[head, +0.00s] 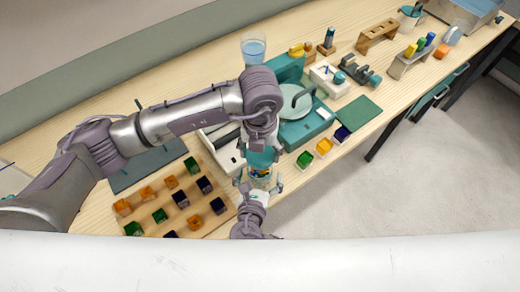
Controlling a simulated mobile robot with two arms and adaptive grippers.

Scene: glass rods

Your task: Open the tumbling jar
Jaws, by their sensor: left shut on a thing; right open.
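The tumbling jar (261,174) is a small clear jar with coloured bits inside and a teal lid (262,157). It is near the front edge of the bench, in the middle of the head view. My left gripper (261,150) comes down from above and is shut on the lid. My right gripper (259,184) is below it in the picture, open, with its fingers on either side of the jar's lower part. I cannot tell whether the fingers touch the glass. The lid appears to be at the jar's top; any gap between them is too small to tell.
A wooden board (208,217) with several coloured cubes lies left of the jar. A glass of water (253,49) stands behind. Racks line the far right.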

